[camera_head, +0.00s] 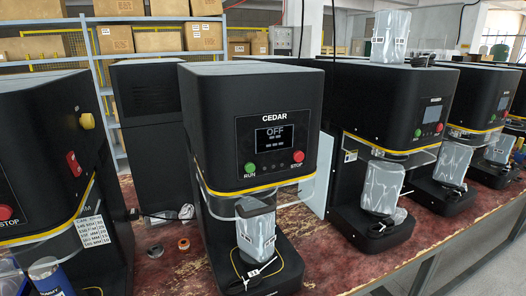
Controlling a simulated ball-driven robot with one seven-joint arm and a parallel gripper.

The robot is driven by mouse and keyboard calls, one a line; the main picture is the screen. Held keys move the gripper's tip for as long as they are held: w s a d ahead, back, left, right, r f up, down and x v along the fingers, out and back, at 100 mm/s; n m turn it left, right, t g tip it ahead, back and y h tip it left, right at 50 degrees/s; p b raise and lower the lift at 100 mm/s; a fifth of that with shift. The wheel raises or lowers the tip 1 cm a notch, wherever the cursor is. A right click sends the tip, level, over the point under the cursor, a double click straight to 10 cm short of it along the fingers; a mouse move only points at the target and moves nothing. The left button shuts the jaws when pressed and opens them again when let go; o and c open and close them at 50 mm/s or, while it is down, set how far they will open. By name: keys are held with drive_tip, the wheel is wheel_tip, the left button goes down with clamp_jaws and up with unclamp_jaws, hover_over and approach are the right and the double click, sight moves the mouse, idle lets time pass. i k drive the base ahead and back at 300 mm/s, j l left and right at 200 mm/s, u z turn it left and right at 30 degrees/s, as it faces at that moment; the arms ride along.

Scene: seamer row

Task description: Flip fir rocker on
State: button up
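No machine with a readable FIR label shows. The black machine in the middle (250,100) is labelled CEDAR and its screen (275,138) reads OFF. The black machine at the left edge (40,120) is cut off, and its name does not show. On its side are a red switch-like part (73,163) and a yellow part (87,121); the position of the red part cannot be told. The black machine to the right (390,100) has a label too small to read. My gripper is not in view.
The machines stand in a row on a worn red-brown bench (180,275). An orange ring (183,244) and a blue can (48,275) are on the bench. Wrapped silver packs (382,187) stand at the machines. Shelves with cardboard boxes (115,40) are behind.

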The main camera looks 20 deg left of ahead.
sight(76, 168)
drive_tip(key=i+l+u, duration=0.25)
drive_tip(key=u, duration=0.25)
drive_tip(key=i+l+u, duration=0.2)
drive_tip(key=l+u, duration=0.25)
drive_tip(key=i+l+u, duration=0.1)
drive_tip(key=l+u, duration=0.2)
drive_tip(key=u, duration=0.2)
drive_tip(key=l+u, duration=0.95)
drive_tip(key=l, duration=0.45)
